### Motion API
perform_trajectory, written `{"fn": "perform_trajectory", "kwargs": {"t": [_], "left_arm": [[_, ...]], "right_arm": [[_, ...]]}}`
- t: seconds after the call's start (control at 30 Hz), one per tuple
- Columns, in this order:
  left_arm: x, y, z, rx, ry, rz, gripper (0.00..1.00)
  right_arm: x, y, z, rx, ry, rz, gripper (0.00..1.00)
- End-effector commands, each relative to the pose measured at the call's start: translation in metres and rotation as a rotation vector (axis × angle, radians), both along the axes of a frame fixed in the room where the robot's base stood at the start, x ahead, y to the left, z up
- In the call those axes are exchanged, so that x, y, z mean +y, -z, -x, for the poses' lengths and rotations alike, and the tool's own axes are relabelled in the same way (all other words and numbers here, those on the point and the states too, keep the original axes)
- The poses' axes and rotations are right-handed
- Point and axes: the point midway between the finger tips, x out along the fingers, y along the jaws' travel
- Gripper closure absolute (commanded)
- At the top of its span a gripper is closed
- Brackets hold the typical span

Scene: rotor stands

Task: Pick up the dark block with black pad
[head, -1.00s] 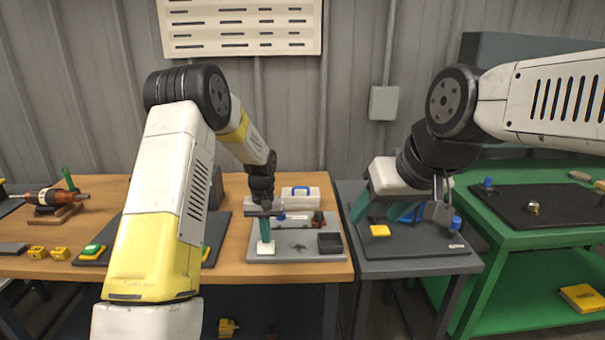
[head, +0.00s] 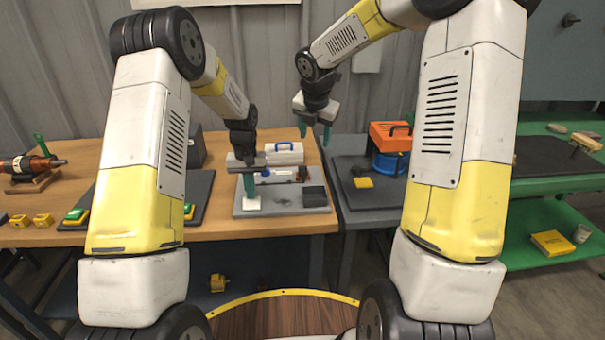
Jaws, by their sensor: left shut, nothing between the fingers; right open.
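The dark block with a black top (head: 315,196) sits at the right side of the grey tray (head: 280,211) on the wooden table. My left gripper (head: 249,190) is shut and points down over a white pad (head: 251,204) at the tray's left side; I cannot tell whether its tips touch the pad. My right gripper (head: 315,132) is open and empty, with its teal fingers pointing down, above and behind the dark block.
A white case with a blue handle (head: 285,153) stands behind the tray. On the dark table to the right are an orange toolbox (head: 390,137), a blue round object (head: 387,164) and a yellow block (head: 363,182). Yellow pieces (head: 43,219) lie at the left.

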Motion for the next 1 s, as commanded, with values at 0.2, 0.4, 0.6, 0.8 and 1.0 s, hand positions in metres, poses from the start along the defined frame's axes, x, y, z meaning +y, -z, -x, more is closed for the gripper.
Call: {"fn": "perform_trajectory", "kwargs": {"t": [0.2,0.4,0.6,0.8,1.0], "left_arm": [[0.0,0.0,0.0,0.0,0.0,0.0,1.0],[0.0,0.0,0.0,0.0,0.0,0.0,1.0],[0.0,0.0,0.0,0.0,0.0,0.0,1.0],[0.0,0.0,0.0,0.0,0.0,0.0,1.0],[0.0,0.0,0.0,0.0,0.0,0.0,1.0]], "right_arm": [[0.015,0.05,-0.046,0.024,-0.365,0.117,0.45],[0.019,0.07,-0.062,0.026,-0.506,0.16,0.45],[0.021,0.1,-0.074,0.028,-0.524,0.166,0.45],[0.02,0.127,-0.086,0.025,-0.522,0.167,0.45],[0.021,0.14,-0.09,0.025,-0.521,0.165,0.45]]}}
